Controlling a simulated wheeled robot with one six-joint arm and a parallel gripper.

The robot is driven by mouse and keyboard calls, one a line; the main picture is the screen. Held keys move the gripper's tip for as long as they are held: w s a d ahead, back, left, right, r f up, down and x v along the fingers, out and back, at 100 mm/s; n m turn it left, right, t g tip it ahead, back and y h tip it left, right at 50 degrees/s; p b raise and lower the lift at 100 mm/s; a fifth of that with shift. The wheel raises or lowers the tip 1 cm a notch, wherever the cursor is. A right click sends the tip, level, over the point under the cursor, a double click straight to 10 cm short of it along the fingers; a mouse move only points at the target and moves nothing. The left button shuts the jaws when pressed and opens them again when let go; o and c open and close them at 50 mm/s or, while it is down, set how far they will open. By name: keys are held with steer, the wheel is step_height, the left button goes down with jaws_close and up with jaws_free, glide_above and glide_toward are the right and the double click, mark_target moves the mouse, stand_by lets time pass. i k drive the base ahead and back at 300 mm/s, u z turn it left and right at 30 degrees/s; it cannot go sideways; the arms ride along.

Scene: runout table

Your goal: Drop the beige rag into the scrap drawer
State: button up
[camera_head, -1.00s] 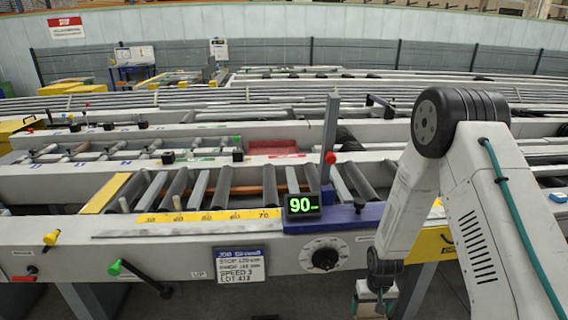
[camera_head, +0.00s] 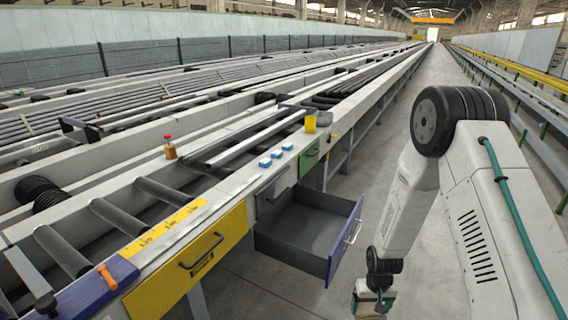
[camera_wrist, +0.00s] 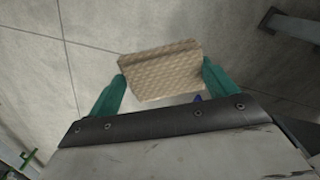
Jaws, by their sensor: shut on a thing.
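My gripper (camera_head: 373,301) hangs low at the bottom of the head view, right of the table. In the wrist view, the teal fingers of my gripper (camera_wrist: 163,84) are shut on the beige rag (camera_wrist: 160,68), a textured, folded-looking piece held over the grey floor. A drawer (camera_head: 312,230) stands pulled out of the table's side, dark grey inside, and it looks empty. Its front has a handle and a pale label too small to read. My gripper is apart from it, to the right and nearer to me.
A yellow drawer front (camera_head: 195,265) with a handle and a green front (camera_head: 309,158) flank the open drawer. Blue blocks (camera_head: 277,158), a yellow cup (camera_head: 310,123) and a red-topped bottle (camera_head: 170,148) stand on the table. The aisle (camera_head: 405,125) is clear.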

mark_target(318, 235)
steer(key=z, duration=1.1)
steer(key=i, duration=3.5)
steer(key=u, duration=3.1)
